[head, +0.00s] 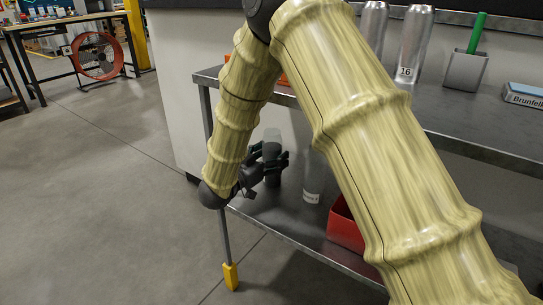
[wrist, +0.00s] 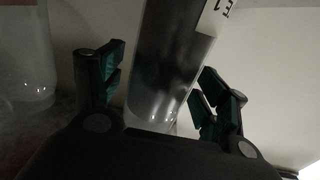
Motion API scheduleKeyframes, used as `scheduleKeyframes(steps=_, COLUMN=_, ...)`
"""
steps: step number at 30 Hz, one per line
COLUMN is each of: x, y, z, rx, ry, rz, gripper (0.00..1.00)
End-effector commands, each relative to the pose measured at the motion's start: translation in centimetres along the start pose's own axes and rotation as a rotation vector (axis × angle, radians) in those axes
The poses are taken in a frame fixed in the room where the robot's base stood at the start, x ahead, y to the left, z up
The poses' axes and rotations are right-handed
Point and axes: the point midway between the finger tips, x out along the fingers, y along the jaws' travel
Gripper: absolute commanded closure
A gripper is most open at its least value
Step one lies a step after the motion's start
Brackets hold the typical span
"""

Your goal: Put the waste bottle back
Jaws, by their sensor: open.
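A bottle with dark liquid (wrist: 170,60) stands between the two fingers of my gripper (wrist: 162,85) in the wrist view. Its clear lower end shows near the palm, and a white label is partly visible at the top edge. The fingers are spread on either side, with gaps visible at the bottle's sides. In the head view my gripper (head: 268,165) is at the lower shelf, around the dark bottle (head: 272,142), whose clear top rises above the fingers.
A second, clear bottle (head: 311,180) with a white label stands right of my gripper on the lower shelf (head: 290,225). A red bin (head: 345,228) is further right. Metal cans (head: 413,45) and a grey holder (head: 466,70) stand on the upper shelf.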

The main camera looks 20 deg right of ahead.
Motion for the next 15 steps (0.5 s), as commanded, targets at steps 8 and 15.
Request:
scheduleKeyframes(steps=8, x=-0.7, y=0.0, z=-0.4, rx=-0.001, ry=0.0, rz=-0.002, gripper=0.26)
scheduleKeyframes(steps=15, x=-4.7, y=0.0, z=-0.6, rx=-0.003, ry=-0.001, rz=-0.002, gripper=0.26)
